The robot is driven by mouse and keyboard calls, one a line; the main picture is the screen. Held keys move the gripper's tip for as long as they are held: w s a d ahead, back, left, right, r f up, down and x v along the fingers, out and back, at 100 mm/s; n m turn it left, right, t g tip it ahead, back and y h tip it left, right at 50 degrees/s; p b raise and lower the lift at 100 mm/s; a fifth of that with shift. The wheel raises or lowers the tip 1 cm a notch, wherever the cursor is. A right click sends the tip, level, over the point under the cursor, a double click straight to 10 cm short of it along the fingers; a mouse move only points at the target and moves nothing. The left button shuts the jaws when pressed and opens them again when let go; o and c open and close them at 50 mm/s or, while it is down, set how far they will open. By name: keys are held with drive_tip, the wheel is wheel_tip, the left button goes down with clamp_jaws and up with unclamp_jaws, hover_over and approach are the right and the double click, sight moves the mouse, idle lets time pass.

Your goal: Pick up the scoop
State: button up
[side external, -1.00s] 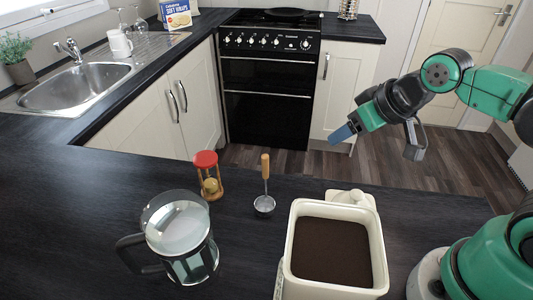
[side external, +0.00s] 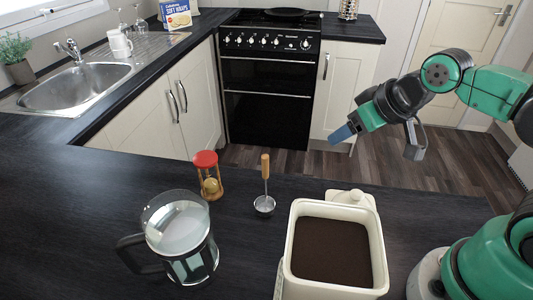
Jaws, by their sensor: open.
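The scoop (side external: 265,204) has a metal bowl and a wooden handle, and it rests on the dark worktop between the hourglass and the coffee canister. My gripper (side external: 378,143) is raised in the air to the right of the scoop and well apart from it. One blue-tipped finger and one dark finger show, spread apart with nothing between them.
A square cream canister (side external: 297,243) of dark ground coffee stands right of the scoop, its lid (side external: 365,199) behind it. A glass French press (side external: 182,238) and a red-topped hourglass (side external: 207,176) stand to the left. The worktop (side external: 90,190) at far left is clear.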

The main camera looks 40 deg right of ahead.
idle(0.3)
drive_tip(key=n+g+y, duration=0.5)
drive_tip(key=n+y, duration=0.6)
drive_tip(key=n, duration=0.3)
approach(265, 160)
drive_tip(key=a+f, duration=0.1)
drive_tip(key=f, duration=0.1)
drive_tip(key=w+a+f, duration=0.1)
drive_tip(key=f, duration=0.1)
drive_tip(key=shift+w+a, duration=0.15)
drive_tip(key=shift+a, duration=0.05)
drive_tip(key=shift+w+a+f+n+y, duration=0.15)
drive_tip(key=shift+a+f+n+y, duration=0.3)
drive_tip(key=shift+a, duration=0.45)
drive_tip(key=shift+w+a+f+n+y, duration=0.15)
drive_tip(key=shift+a+f+n+y, duration=0.3)
drive_tip(key=shift+a, duration=0.45)
drive_tip(key=shift+w+a+f+n+y, duration=0.1)
drive_tip(key=shift+a+f+n+y, duration=0.15)
drive_tip(key=shift+a+n, duration=0.5)
drive_tip(key=shift+a, duration=0.1)
clamp_jaws()
